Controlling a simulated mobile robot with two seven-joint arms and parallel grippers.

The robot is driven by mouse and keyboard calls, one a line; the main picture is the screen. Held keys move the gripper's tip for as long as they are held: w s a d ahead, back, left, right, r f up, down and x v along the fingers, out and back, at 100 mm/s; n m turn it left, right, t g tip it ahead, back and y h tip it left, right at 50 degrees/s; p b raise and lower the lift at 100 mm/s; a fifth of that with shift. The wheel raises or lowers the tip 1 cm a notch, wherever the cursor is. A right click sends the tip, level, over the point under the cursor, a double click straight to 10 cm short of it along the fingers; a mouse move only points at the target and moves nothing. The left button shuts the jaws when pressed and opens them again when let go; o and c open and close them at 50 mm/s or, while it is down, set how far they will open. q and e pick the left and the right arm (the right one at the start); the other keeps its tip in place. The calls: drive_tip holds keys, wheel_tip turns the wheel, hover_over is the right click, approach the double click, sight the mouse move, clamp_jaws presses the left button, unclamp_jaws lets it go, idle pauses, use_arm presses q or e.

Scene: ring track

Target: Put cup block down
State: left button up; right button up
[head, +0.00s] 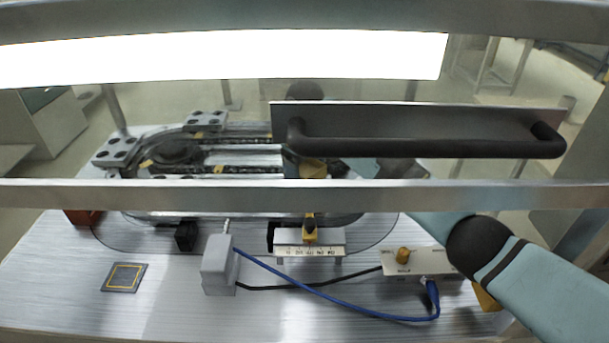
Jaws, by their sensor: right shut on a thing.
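My right arm comes in from the right and passes behind the frame's horizontal bar. My right gripper (313,169), partly yellow, is over the right part of the ring track (235,170). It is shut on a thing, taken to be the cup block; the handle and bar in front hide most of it. I cannot tell whether the held block touches the track. Two other grey blocks with dark round cups are in view, one at the track's left end (117,152) and one at its back (205,120). My left gripper is not in view.
A black handle (425,149) and a metal bar (200,194) cross in front of the track. A grey box (219,262) with blue and black cables, a connector box (405,262) and a dark square plate (124,277) are on the table. The front left is mostly clear.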

drive_tip(key=shift+f, duration=1.3)
drive_tip(key=shift+f, duration=0.1)
drive_tip(key=o, duration=0.9)
wheel_tip(320, 180, up, 8)
drive_tip(key=shift+f+p, duration=0.15)
drive_tip(key=shift+p, duration=0.25)
